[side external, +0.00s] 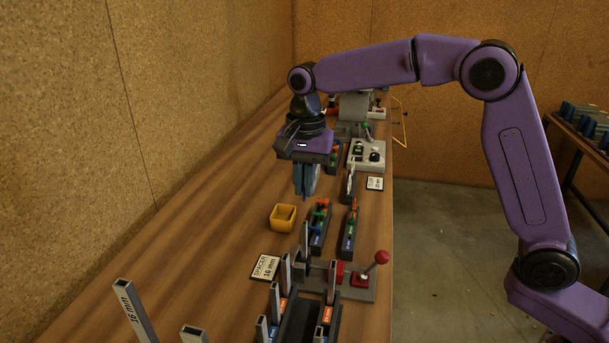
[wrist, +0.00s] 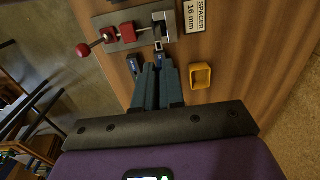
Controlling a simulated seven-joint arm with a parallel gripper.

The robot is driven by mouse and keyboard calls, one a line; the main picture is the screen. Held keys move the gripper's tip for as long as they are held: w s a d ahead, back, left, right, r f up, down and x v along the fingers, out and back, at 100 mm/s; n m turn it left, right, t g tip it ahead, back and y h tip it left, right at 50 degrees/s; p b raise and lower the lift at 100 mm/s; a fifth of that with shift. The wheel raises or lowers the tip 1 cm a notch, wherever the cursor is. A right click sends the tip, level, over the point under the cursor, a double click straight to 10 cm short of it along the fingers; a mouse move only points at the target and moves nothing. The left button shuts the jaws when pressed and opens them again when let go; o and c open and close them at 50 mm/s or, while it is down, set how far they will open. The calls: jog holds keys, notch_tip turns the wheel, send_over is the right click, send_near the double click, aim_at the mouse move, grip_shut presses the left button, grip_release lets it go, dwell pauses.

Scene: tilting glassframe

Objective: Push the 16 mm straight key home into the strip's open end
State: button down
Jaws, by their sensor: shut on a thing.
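My gripper (side external: 305,192) hangs fingers-down above the left half of the bench in the side view. In the wrist view its blue-grey fingers (wrist: 158,70) are closed together. A small pale piece, possibly the straight key, shows at the fingertips; the fingers mostly hide it and I cannot read its size. A grey fixture (side external: 355,290) with a red block and red-knobbed lever stands nearer the side camera. It also shows at the top of the wrist view (wrist: 127,46), with a pale strip-like piece (wrist: 164,22) at its end. I cannot make out the strip's opening. The gripper is apart from the fixture.
A yellow open box (side external: 283,217) and a "SPACER 16 mm" card (side external: 265,267) lie left of the fixture. Dark holders with coloured pieces (side external: 320,225) (side external: 349,232) stand behind it. Bare bench lies along the left.

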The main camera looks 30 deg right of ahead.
jog(key=shift+f, duration=2.15)
jog(key=shift+f, duration=1.45)
jog(key=c, duration=1.1)
grip_release()
jog(key=shift+c, duration=0.2)
notch_tip(320, 180, up, 17)
jog(key=shift+d+r, duration=0.15)
jog(key=shift+r, duration=0.05)
jog(key=shift+s, duration=0.1)
